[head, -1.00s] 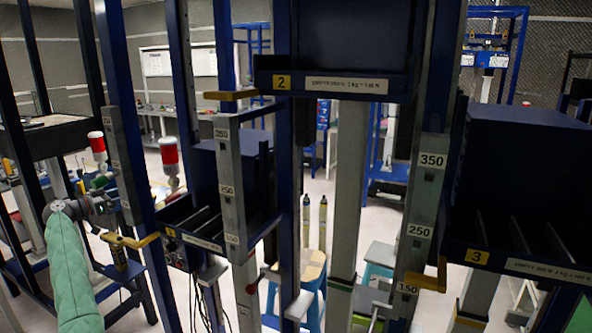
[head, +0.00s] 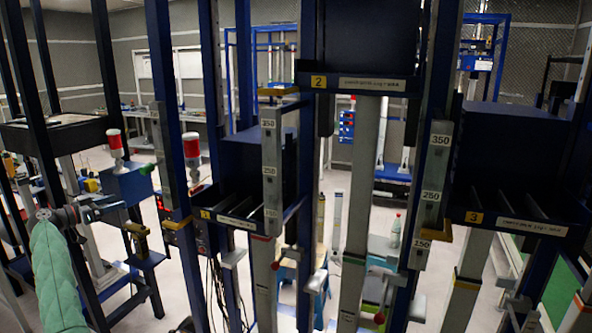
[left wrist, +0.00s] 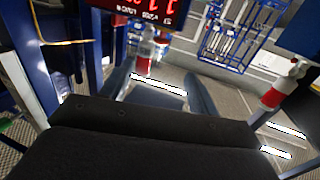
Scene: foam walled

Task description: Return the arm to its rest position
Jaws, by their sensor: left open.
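My left gripper (head: 92,208) is at the far left of the head view, at the end of my green-sleeved arm (head: 52,275). In the left wrist view, its two blue-grey fingers stand apart with an empty gap (left wrist: 158,78) between them. Nothing is held. It is small in the head view, and I cannot tell how close it is to the blue box behind it. My right gripper is not in view.
Blue upright posts and a rack with dark bins (head: 258,175) stand ahead. A blue box (head: 128,185) with a red-topped lamp (head: 115,141) is near the left gripper. A red digital display (left wrist: 140,7) shows in the wrist view. Pale floor (head: 180,280) shows between posts.

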